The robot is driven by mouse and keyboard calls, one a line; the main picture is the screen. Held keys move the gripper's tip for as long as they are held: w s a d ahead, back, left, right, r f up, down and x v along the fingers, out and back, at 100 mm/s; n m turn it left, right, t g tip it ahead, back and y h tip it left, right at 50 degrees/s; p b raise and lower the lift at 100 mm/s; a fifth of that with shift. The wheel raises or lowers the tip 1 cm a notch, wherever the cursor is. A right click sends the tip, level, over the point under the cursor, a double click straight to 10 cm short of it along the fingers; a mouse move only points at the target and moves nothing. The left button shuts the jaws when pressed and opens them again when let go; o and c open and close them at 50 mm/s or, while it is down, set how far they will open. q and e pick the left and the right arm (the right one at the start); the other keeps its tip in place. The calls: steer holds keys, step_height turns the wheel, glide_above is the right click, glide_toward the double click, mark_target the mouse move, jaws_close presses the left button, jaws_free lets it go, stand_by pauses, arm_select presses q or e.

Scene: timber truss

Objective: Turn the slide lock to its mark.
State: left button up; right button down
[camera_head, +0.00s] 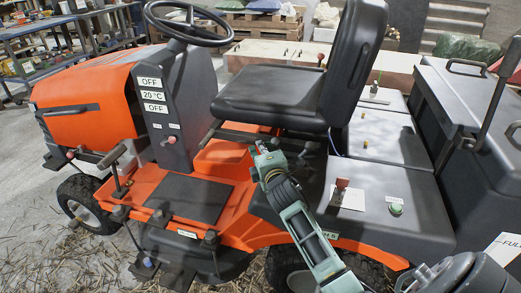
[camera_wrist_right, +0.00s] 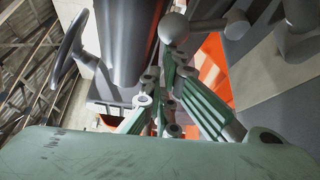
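A dark bar with a knob (camera_head: 213,132) sticks out under the front of the black seat (camera_head: 275,97); it may be the slide lock, but I cannot tell for sure. No mark for it is readable. My right gripper (camera_head: 263,150), with pale green fingers, is just below the seat's front edge, to the right of that knob. In the right wrist view the fingertips (camera_wrist_right: 163,70) are close together just below a grey ball-ended lever (camera_wrist_right: 173,28). Contact is unclear, and whether the fingers are shut is hard to see. My left gripper is out of view.
The orange ride-on mower (camera_head: 100,95) has a steering wheel (camera_head: 188,24) and a panel reading OFF, 20 °C, OFF. A red-topped switch (camera_head: 342,184) and a green button (camera_head: 396,209) sit on the grey side deck right of my forearm. Dark boxes stand at the right.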

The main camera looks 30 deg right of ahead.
mark_target(278, 143)
steer(key=m, duration=0.1)
steer(key=s+d+r+m+t+b, duration=0.1)
steer(key=m, duration=0.1)
steer(key=shift+s+d+r+t+h, duration=0.2)
steer(key=shift+s+d+t+h, duration=0.05)
steer(key=shift+s+t+h, duration=0.15)
steer(key=shift+s+d+r+m+p, duration=0.3)
steer(key=shift+s+d+r+p, duration=0.35)
steer(key=shift+s+d, duration=0.4)
steer(key=shift+s, duration=0.1)
steer(key=shift+s+d+f+m+t+b, duration=0.1)
steer(key=shift+s+d+m+t+b, duration=0.25)
steer(key=shift+m, duration=0.15)
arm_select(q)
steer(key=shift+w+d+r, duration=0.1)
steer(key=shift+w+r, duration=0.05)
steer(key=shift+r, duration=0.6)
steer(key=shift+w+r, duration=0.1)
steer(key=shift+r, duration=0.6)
arm_select(e)
steer(key=shift+s+m+h, duration=0.15)
steer(key=shift+m+h, duration=0.15)
steer(key=shift+h, duration=0.1)
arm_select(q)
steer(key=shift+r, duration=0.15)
arm_select(e)
steer(key=shift+r, duration=0.2)
